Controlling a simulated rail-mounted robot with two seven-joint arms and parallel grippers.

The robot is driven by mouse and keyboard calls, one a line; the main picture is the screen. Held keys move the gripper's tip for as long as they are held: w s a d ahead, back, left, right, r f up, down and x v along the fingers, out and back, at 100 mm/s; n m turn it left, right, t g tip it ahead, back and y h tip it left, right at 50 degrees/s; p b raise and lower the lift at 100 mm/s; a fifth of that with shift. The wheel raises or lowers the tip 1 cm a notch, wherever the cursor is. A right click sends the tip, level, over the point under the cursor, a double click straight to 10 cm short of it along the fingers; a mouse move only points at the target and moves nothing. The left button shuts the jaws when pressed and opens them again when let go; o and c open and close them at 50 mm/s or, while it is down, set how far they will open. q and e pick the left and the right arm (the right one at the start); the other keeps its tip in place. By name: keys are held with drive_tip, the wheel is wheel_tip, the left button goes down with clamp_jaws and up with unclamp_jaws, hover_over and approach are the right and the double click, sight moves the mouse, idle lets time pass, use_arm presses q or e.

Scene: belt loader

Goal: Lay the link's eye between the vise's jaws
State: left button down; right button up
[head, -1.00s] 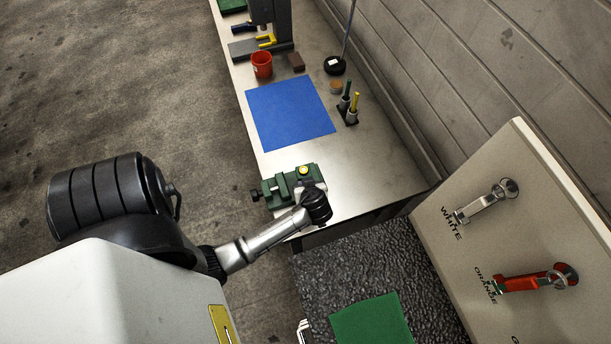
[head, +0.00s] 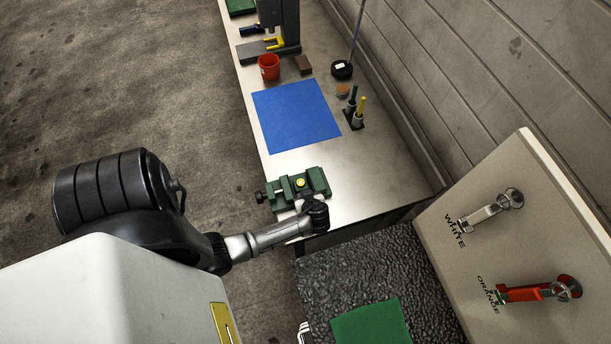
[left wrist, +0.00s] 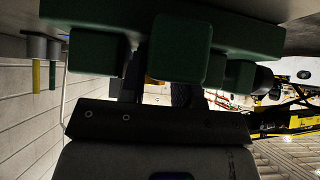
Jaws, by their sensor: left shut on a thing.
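The green vise (head: 318,181) stands at the near end of the steel bench, its screw handle to the left. A yellow-centred round piece, apparently the link's eye (head: 300,183), shows over the vise's middle, between its green blocks. How deep it sits I cannot tell. My left gripper (head: 302,203) is at the vise's near side, mostly hidden under my wrist, and is shut on the link. In the left wrist view the vise (left wrist: 180,45) fills the top, close to the gripper (left wrist: 155,92); only a sliver of yellow shows between. My right gripper is in neither view.
A blue mat (head: 296,116) lies beyond the vise. A panel (head: 520,225) with hanging links is at right.

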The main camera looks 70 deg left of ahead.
use_arm(q)
drive_tip(key=shift+f, duration=0.1)
drive_tip(key=c, duration=1.3)
unclamp_jaws()
drive_tip(key=shift+f, duration=0.1)
drive_tip(key=shift+o, duration=0.9)
drive_tip(key=shift+r, duration=0.3)
drive_tip(key=shift+d+r, duration=0.15)
drive_tip(key=shift+d, duration=0.1)
drive_tip(key=s+d+r+m+t+h, duration=0.1)
drive_tip(key=s+d+r+m+h, duration=0.3)
drive_tip(key=d+r+m, duration=0.3)
drive_tip(key=s+d+r+m+t+h+b, duration=0.1)
drive_tip(key=s+d+r+m+h, duration=0.4)
drive_tip(key=d+r+m, duration=0.3)
wheel_tip(320, 180, up, 3)
drive_tip(key=s+m, duration=0.1)
drive_tip(key=m, duration=0.2)
drive_tip(key=shift+s+d+r+m+t, duration=0.15)
drive_tip(key=shift+s+m+t, duration=0.1)
drive_tip(key=shift+m+t, duration=0.05)
